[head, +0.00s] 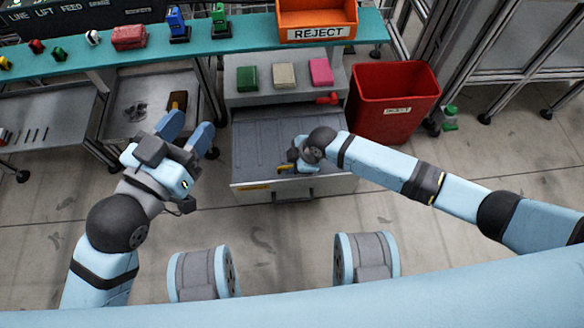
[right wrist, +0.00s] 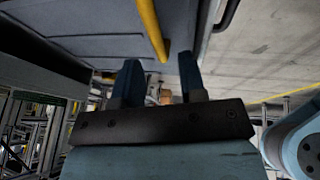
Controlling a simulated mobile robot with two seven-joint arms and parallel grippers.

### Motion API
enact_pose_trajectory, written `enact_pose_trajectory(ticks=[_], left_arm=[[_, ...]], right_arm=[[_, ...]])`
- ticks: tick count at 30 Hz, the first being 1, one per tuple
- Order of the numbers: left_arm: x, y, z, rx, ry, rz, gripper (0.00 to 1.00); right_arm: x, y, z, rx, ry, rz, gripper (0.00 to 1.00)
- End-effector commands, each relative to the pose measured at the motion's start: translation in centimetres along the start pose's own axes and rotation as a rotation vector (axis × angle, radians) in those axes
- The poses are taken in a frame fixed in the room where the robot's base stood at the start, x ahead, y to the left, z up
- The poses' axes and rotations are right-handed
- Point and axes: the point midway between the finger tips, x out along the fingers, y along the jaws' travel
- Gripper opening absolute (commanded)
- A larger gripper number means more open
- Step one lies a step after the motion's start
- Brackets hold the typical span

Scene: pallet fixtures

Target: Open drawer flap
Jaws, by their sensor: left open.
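The drawer (head: 330,188) stands pulled out below the bench, with a dark handle on its pale front. A flat grey panel (head: 262,135), which looks like the flap, lies level across its top. A small yellow bar (head: 284,168) shows near the panel's front edge; it also appears in the right wrist view (right wrist: 152,28). My right gripper (head: 293,160) is over the front part of the panel. In its wrist view the fingers (right wrist: 160,76) are apart, with the yellow bar's end near the gap; contact cannot be told. My left gripper (head: 187,132) is open and empty, left of the drawer.
A red bin (head: 393,100) stands right of the drawer. Green, beige and pink blocks (head: 284,75) and a red object (head: 327,99) sit on the shelf above. An orange reject tray (head: 316,14) is on the teal shelf. Floor in front is clear.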

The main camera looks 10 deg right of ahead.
Motion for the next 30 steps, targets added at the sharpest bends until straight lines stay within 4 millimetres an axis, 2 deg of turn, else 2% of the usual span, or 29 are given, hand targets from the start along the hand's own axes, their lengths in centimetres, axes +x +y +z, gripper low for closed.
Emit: enact_pose_trajectory(ticks=[1, 6, 16, 21, 30], left_arm=[[0.1, -0.2, 0.3, 0.023, 0.013, 0.000, 0.47], [0.3, -0.6, -0.1, 0.070, 0.040, -0.004, 0.47], [0.4, -0.7, -0.3, 0.084, 0.048, -0.004, 0.47], [0.4, -0.7, -0.3, 0.083, 0.048, -0.003, 0.47], [0.3, -0.6, -0.6, 0.074, 0.042, -0.002, 0.47]], right_arm=[[1.0, 0.0, 0.1, 0.000, 0.001, 0.000, 0.38], [2.2, 0.0, 0.0, 0.000, 0.000, 0.000, 0.38], [2.3, 0.0, 0.0, 0.000, 0.000, 0.000, 0.38], [2.3, 0.0, 0.0, 0.000, 0.000, 0.000, 0.00], [2.0, 0.2, -0.2, 0.004, 0.000, -0.009, 0.00]])
